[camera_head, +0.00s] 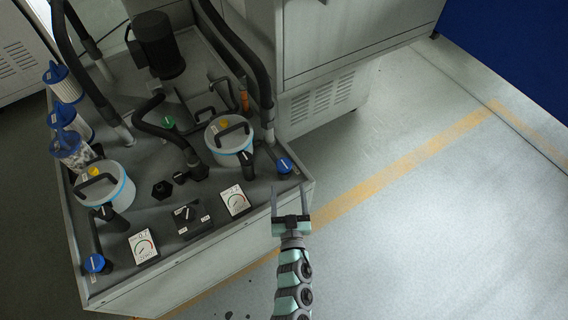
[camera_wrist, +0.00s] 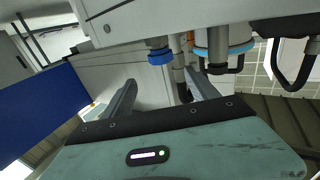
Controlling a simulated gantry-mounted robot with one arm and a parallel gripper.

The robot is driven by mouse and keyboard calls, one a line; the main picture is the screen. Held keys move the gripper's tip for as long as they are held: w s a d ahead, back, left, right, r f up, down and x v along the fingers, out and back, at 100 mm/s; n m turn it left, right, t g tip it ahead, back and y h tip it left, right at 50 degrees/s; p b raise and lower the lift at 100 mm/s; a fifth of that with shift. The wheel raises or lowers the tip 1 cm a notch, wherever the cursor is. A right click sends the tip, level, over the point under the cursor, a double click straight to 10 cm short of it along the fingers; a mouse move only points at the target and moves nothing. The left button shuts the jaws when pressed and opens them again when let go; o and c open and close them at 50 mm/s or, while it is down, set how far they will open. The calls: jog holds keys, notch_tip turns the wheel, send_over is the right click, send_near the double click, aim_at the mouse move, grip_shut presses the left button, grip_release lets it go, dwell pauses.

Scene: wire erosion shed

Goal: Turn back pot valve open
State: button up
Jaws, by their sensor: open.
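Two white lidded pots with blue bands and black handles stand on the grey unit: a back pot (camera_head: 229,140) at right and a front pot (camera_head: 104,187) at left. A blue-capped valve knob (camera_head: 284,165) sits beside the back pot, near the unit's right edge. Another blue knob (camera_head: 95,263) sits by the front pot. My gripper (camera_head: 290,200) is open and empty, just off the unit's right front edge, apart from the back knob. In the wrist view, the blue knob (camera_wrist: 159,57) shows beyond my open gripper (camera_wrist: 163,92), with the banded pot (camera_wrist: 222,50) to its right.
A black selector switch (camera_head: 190,217) sits between two dial gauges (camera_head: 143,247) (camera_head: 235,201). Thick black hoses, a dark motor (camera_head: 158,45) and several blue-topped filter canisters (camera_head: 70,149) crowd the unit. A grey cabinet (camera_head: 340,40) stands behind. The floor at right is clear.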

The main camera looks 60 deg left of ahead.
aim_at(285, 171)
jog(key=shift+s+a+f, duration=0.15)
jog(key=shift+a+f, duration=0.15)
jog(key=shift+f, duration=0.15)
jog(key=b+x, duration=0.2)
jog(key=x, duration=0.8)
jog(key=shift+a+f+b, duration=0.25)
jog(key=shift+a+b, duration=0.05)
jog(key=shift+a, duration=0.05)
jog(key=c, duration=1.4)
jog(key=shift+o, duration=0.2)
